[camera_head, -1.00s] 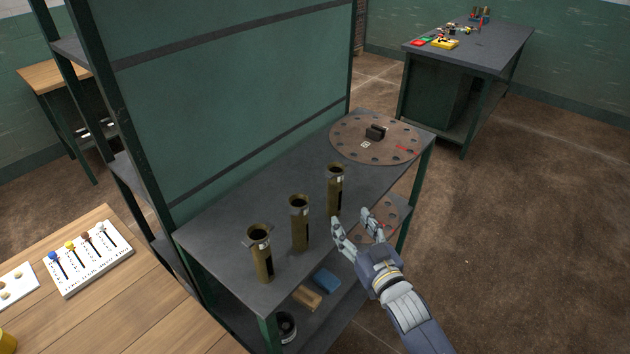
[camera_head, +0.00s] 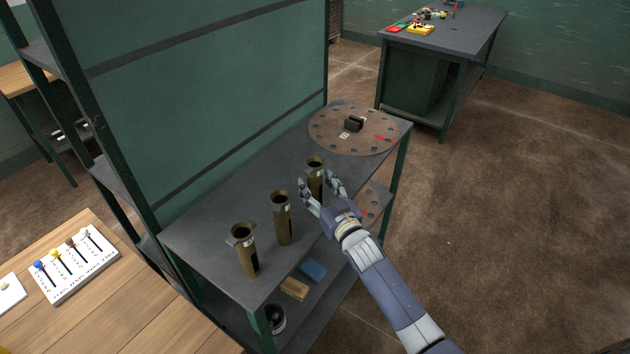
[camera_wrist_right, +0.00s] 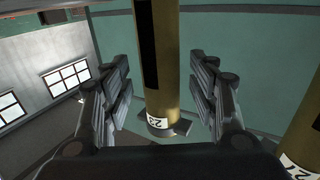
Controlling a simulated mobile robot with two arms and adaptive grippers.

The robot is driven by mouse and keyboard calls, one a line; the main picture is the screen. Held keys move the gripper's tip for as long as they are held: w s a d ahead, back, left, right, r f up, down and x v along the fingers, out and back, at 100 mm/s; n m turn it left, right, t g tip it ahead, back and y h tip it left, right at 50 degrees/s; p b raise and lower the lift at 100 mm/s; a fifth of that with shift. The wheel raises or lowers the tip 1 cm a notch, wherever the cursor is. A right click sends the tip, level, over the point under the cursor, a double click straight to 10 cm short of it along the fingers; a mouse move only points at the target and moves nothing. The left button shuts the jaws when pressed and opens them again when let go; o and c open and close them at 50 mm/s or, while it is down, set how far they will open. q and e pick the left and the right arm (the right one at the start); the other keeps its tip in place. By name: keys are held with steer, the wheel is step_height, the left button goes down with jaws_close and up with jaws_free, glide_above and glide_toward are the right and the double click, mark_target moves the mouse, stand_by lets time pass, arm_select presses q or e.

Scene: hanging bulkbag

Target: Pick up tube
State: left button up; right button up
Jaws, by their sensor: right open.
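Three brass-coloured tubes stand upright in a row on the grey shelf top (camera_head: 215,232): a near tube (camera_head: 246,255), a middle tube (camera_head: 282,218) and a far tube (camera_head: 315,172). My right gripper (camera_head: 322,188) is open at the far tube, with one finger on each side of it. In the right wrist view the far tube (camera_wrist_right: 160,70) stands between the open fingers, with gaps on both sides and a numbered label near one end. Part of another tube (camera_wrist_right: 303,150) shows at the lower right there. My left gripper is not in view.
A round brown plate (camera_head: 350,138) with a black handle lies at the shelf's far end. A green panel (camera_head: 220,90) rises behind the tubes. A blue block (camera_head: 312,271) and a wooden block (camera_head: 294,288) lie on the lower shelf. Open floor is to the right.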

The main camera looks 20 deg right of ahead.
steer(key=shift+w+a, duration=0.1)
steer(key=shift+w, duration=0.55)
steer(key=shift+s, duration=0.1)
jaws_close()
steer(key=shift+r, duration=0.15)
